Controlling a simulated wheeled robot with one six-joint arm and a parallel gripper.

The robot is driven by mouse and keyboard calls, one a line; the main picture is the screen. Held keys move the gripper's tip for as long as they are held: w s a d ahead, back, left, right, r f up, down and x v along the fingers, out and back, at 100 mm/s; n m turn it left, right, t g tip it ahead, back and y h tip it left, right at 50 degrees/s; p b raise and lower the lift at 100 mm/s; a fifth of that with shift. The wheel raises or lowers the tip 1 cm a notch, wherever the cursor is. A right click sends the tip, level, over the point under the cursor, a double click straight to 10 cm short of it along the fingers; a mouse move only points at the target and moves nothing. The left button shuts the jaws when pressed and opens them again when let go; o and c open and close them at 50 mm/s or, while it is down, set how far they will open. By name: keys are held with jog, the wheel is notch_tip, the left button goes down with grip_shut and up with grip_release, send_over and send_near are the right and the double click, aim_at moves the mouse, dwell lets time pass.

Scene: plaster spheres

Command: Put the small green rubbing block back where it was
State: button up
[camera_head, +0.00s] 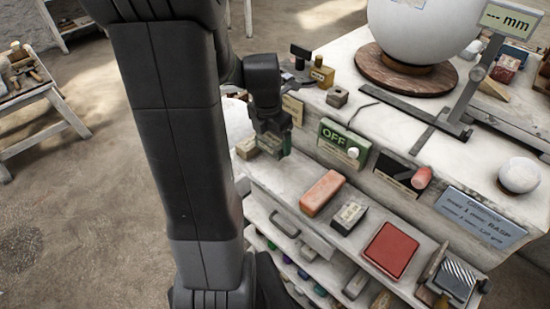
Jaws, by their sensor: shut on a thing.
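The small green rubbing block (281,146) is held at the lower end of my gripper (273,134). My gripper is shut on it and hides part of it. Both are over the left end of the narrow front shelf (290,172). I cannot tell whether the block touches the shelf. A pale tan block (247,149) shows just left of it, partly hidden by my arm. To the right on the shelf lie an orange block (322,193), a dark and white labelled block (349,216) and a red pad (391,249).
A large white sphere (425,30) sits on a round wooden turntable (376,73) on the bench. A green OFF box (343,142), a red knob (421,178) and a blue sign (484,217) line the bench front. A small sphere (519,176) stands at right.

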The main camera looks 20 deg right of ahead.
aim_at(270, 140)
jog(key=shift+f, duration=3.35)
jog(key=shift+f, duration=0.1)
jog(key=o, duration=0.9)
jog(key=shift+c, duration=0.2)
jog(key=r, duration=0.4)
jog(key=a+r, duration=0.1)
jog(key=r, duration=0.7)
jog(key=shift+s+a, duration=0.2)
jog(key=shift+s, duration=0.1)
